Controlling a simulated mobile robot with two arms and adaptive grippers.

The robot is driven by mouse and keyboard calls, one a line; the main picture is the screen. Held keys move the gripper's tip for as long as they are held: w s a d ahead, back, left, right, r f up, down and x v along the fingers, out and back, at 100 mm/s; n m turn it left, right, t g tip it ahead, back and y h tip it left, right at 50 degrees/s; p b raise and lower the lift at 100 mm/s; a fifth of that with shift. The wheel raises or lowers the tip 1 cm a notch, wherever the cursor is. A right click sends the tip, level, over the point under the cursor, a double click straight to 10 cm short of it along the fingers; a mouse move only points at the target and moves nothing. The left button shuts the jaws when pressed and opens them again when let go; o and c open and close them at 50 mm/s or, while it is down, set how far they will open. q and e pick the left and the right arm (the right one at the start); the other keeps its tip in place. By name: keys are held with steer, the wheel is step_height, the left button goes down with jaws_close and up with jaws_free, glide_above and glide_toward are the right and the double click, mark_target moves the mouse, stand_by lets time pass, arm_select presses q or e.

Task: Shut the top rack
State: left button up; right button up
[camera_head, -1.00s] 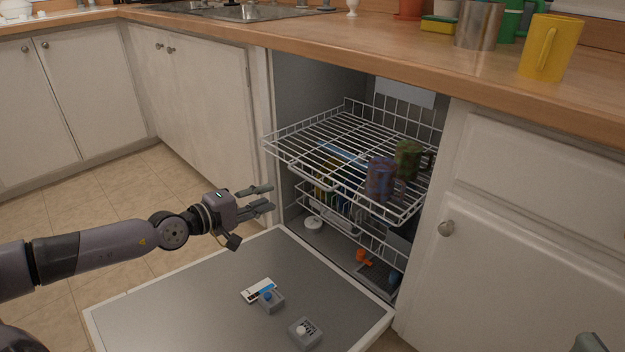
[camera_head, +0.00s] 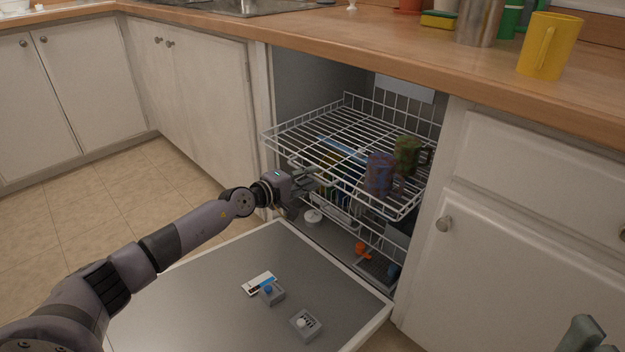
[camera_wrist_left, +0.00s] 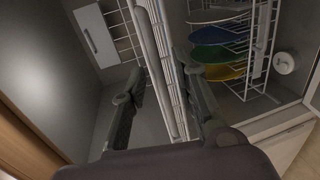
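The top rack (camera_head: 320,135) is a white wire basket pulled partway out of the dishwasher. It holds two dark mugs, a bluish-purple one (camera_head: 379,173) and a green one (camera_head: 407,155). My left gripper (camera_head: 322,178) is at the rack's front edge. In the left wrist view the left gripper (camera_wrist_left: 160,100) is open, with one finger on each side of the rack's white wires (camera_wrist_left: 165,65). Whether the fingers touch the wires I cannot tell. Part of my right gripper (camera_head: 588,340) shows at the bottom right corner.
The dishwasher door (camera_head: 215,290) lies open and low, with detergent compartments on it. The lower rack (camera_head: 365,235) sits below, inside, with colored plates (camera_wrist_left: 220,52) in it. The counter (camera_head: 400,60) runs above, holding a yellow mug (camera_head: 550,45). The floor at left is clear.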

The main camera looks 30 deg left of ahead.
arm_select(q)
steer(key=shift+x, duration=0.8)
steer(key=shift+c, duration=0.2)
jaws_close()
